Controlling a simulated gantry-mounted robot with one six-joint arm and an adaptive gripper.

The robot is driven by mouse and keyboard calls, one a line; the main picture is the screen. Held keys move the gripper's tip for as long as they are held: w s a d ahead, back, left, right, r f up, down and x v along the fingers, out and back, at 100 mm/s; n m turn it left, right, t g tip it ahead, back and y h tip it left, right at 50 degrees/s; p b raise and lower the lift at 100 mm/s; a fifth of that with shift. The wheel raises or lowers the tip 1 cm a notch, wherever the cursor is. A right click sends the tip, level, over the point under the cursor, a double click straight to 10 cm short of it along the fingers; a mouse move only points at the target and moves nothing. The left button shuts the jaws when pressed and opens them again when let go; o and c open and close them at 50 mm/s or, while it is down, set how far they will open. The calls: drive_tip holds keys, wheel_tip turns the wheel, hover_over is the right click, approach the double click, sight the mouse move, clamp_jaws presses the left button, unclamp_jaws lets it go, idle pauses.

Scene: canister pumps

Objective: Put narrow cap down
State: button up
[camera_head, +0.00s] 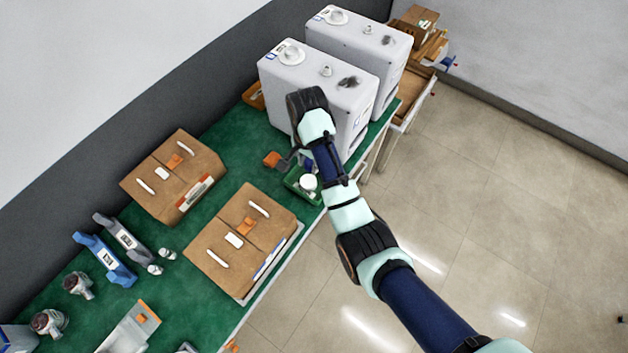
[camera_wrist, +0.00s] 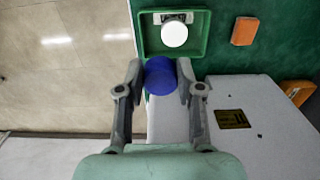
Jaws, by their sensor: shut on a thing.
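My gripper (camera_wrist: 159,72) is shut on a blue round cap (camera_wrist: 161,77), with a finger on either side of it in the wrist view. A green tray (camera_wrist: 203,46) lies just beyond the cap, holding a white round cap (camera_wrist: 175,34). The blue cap overlaps the tray's near edge in the picture; I cannot tell its height above it. In the head view the green tray (camera_head: 292,183) sits at the table's front edge with the white cap (camera_head: 308,183) in it.
Two white canisters (camera_head: 275,92) (camera_head: 352,36) stand on the green table beside my arm. An orange block (camera_head: 272,159) lies next to the tray. Two cardboard boxes (camera_head: 172,177) (camera_head: 240,238) stand to the left. The tiled floor is beyond the table edge.

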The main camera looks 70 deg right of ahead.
drive_tip(key=b, duration=0.3)
hover_over(310, 195)
drive_tip(key=f, duration=1.5)
drive_tip(key=shift+a+f, duration=0.3)
drive_tip(key=shift+f, duration=0.1)
wheel_tip(310, 195, down, 4)
drive_tip(key=shift+r+b, duration=0.15)
drive_tip(key=shift+b, duration=0.55)
drive_tip(key=shift+c, duration=0.5)
drive_tip(key=shift+o, duration=0.9)
drive_tip(key=shift+w+f, duration=0.15)
drive_tip(key=shift+f, duration=0.2)
drive_tip(key=shift+o, duration=0.9)
drive_tip(key=shift+s+f+b, duration=0.3)
drive_tip(key=shift+f+b, duration=0.2)
drive_tip(key=shift+f, duration=0.2)
drive_tip(key=o, duration=0.4)
drive_tip(key=shift+r, duration=0.1)
drive_tip(key=shift+c, duration=0.9)
wheel_tip(310, 195, up, 14)
drive_tip(key=p, duration=1.2)
drive_tip(key=shift+w+f+p, duration=0.15)
drive_tip(key=shift+f+p, duration=0.1)
drive_tip(key=shift+p, duration=0.1)
